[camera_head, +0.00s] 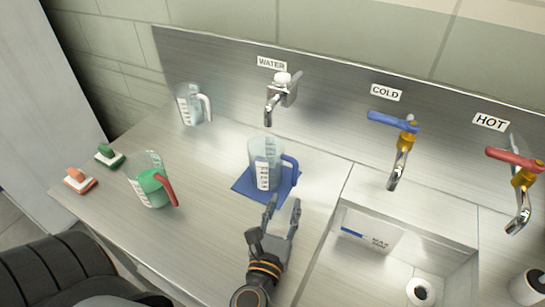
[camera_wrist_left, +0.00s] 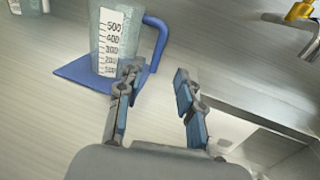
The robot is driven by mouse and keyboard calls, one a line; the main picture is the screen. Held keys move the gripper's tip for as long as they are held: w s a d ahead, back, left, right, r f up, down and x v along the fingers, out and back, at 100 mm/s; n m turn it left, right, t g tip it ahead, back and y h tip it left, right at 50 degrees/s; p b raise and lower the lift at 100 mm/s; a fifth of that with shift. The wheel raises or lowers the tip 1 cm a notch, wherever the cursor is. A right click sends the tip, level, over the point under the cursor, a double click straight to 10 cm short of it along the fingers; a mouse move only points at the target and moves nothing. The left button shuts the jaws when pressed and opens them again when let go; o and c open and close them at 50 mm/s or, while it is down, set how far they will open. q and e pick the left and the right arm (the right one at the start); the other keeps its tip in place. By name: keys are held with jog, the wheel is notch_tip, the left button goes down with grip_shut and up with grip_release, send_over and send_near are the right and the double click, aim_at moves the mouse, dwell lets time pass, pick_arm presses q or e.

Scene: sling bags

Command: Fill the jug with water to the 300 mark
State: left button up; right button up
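A clear jug with a blue handle (camera_head: 265,163) stands upright on a blue mat (camera_head: 243,187), in front of the tap labelled WATER (camera_head: 280,95). In the left wrist view the jug (camera_wrist_left: 121,32) shows a white scale with marks up to 500; I cannot make out a water level. Its handle (camera_wrist_left: 158,42) points right. My left gripper (camera_head: 284,207) is open and empty, its fingers pointing at the near side of the mat. In the wrist view its fingertips (camera_wrist_left: 157,77) are just short of the jug and apart from the handle. My right gripper is out of view.
A clear jug with a white handle (camera_head: 190,106) stands at the back left. COLD (camera_head: 398,160) and HOT (camera_head: 520,190) taps stand over the sink (camera_head: 440,225) on the right.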

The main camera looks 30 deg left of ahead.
pick_arm(q)
grip_shut()
dwell(1.3)
